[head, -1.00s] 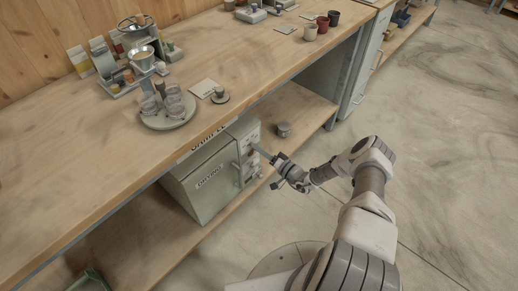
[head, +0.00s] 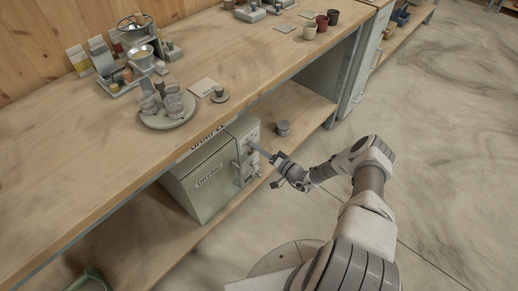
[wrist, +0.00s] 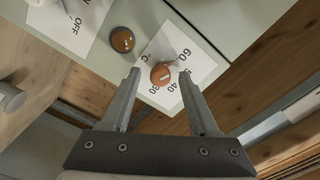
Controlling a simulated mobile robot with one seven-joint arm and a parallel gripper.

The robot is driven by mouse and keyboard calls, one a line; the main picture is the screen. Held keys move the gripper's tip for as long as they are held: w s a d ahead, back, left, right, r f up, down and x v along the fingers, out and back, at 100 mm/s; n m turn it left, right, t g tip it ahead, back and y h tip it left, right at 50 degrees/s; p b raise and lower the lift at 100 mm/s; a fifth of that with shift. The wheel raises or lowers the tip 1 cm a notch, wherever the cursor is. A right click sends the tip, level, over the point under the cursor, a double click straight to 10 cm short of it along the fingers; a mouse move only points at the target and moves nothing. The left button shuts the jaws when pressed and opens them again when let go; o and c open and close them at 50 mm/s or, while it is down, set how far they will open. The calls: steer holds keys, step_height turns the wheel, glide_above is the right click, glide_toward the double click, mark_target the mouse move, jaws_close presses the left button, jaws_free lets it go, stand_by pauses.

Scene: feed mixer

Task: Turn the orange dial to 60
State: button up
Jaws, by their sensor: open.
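The orange dial (wrist: 162,76) is a round knob with a short pale mark, on a white scale card (wrist: 198,62) in the wrist view. The card shows °C, 60, 40 and 30; another number is partly hidden by a finger. I cannot tell exactly which number the mark points to. My gripper (wrist: 159,73) is open, its fingertips on either side of the dial with gaps showing; contact is not visible. In the head view my gripper (head: 262,154) is at the front panel of the grey-green drying oven (head: 205,184), and the dial is too small to make out.
A brown round button or lamp (wrist: 122,39) is close to the left finger, with an OFF label (wrist: 72,22) farther left. The oven stands on the lower shelf under the wooden worktop (head: 110,165). A small grey pot (head: 283,128) is on that shelf, right of the oven.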

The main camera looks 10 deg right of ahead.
steer(key=p+v, duration=0.2)
steer(key=v, duration=1.5)
steer(key=shift+s+d, duration=0.15)
